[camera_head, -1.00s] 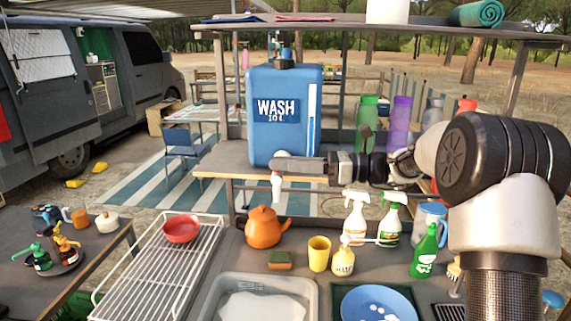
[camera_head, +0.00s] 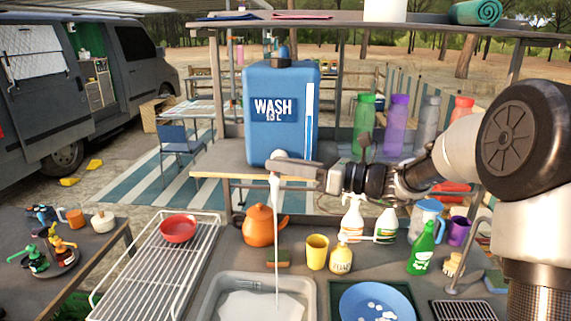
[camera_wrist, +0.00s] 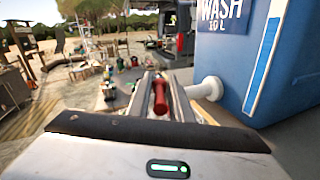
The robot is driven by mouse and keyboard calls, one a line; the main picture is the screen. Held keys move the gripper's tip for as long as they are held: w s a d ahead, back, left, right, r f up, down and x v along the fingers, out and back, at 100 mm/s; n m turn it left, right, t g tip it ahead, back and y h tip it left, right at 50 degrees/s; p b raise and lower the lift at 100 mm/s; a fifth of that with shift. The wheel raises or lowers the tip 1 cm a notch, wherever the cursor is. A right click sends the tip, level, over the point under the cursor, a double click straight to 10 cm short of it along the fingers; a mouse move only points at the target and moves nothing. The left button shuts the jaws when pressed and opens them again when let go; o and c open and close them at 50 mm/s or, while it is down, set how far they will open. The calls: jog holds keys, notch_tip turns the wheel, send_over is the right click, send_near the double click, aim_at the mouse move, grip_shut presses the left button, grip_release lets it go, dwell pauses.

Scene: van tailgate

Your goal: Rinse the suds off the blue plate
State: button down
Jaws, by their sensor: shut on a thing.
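The blue plate (camera_head: 360,302) lies at the bottom right of the head view, with several white suds patches on it. The blue WASH container (camera_head: 283,128) stands on the shelf with a white tap at its lower front. My gripper (camera_head: 290,168) is at that tap and shut on its red handle (camera_wrist: 160,98), seen between the fingers in the wrist view. A thin white stream of water (camera_head: 277,240) falls from the tap into the grey basin (camera_head: 208,296), left of the plate. The stream does not touch the plate.
A wire rack (camera_head: 150,275) with a red bowl (camera_head: 178,229) is at the left.

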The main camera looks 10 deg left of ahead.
jog(key=c, duration=1.8)
grip_release()
jog(key=shift+c, duration=0.2)
jog(key=v, duration=1.7)
jog(key=shift+d+b, duration=0.25)
jog(key=shift+b, duration=0.15)
